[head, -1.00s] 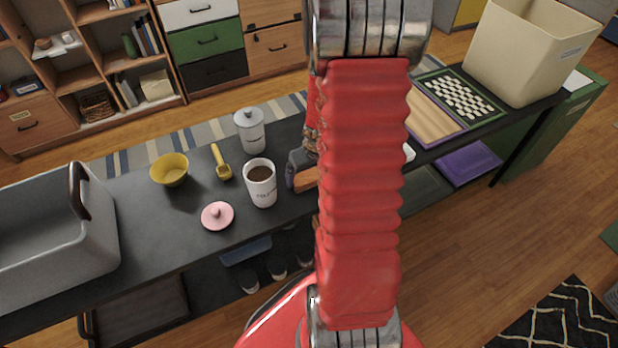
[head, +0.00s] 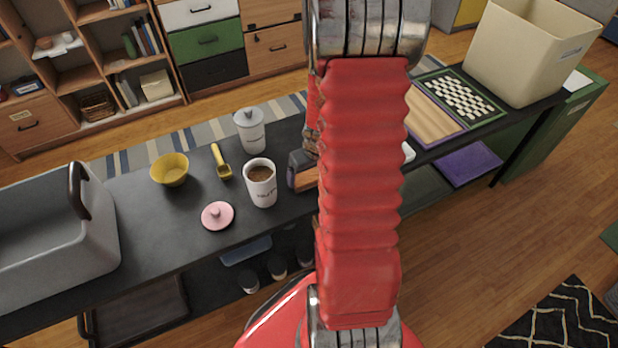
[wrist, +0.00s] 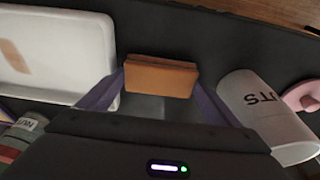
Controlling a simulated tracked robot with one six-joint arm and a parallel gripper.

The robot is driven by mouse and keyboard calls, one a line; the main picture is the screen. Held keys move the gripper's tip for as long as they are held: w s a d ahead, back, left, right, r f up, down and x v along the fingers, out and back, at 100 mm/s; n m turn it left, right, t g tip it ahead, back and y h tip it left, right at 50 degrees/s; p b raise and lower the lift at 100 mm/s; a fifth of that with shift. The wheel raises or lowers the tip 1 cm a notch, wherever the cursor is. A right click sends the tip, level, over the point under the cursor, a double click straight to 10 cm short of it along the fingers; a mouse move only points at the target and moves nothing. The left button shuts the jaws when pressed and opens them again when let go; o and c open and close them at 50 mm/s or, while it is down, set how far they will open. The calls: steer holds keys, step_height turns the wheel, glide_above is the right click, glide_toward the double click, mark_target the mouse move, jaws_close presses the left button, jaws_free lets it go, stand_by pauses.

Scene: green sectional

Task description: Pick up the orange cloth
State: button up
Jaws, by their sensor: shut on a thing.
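The orange cloth (wrist: 160,76) shows in the wrist view as a small, thick folded block. It lies between the two purplish fingers of my gripper (wrist: 158,92), which is shut on it. In the head view, part of the orange cloth (head: 306,179) shows at the dark tip of my gripper (head: 302,170), low over the black counter. My red arm hides the rest there. I cannot tell whether the cloth still touches the counter.
A white lettered canister (head: 261,184) with brown contents stands close left of the gripper. A pink lid (head: 217,215), yellow scoop (head: 222,163), yellow bowl (head: 170,170) and lidded white canister (head: 249,131) are nearby. A white tray (wrist: 60,50) lies on the other side.

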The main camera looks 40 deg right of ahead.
mark_target(310, 177)
steer(key=shift+r, duration=0.1)
steer(key=shift+c, duration=0.5)
step_height(310, 177, up, 10)
stand_by(0.4)
steer(key=o, duration=0.5)
steer(key=c, duration=0.3)
steer(key=shift+s, duration=0.1)
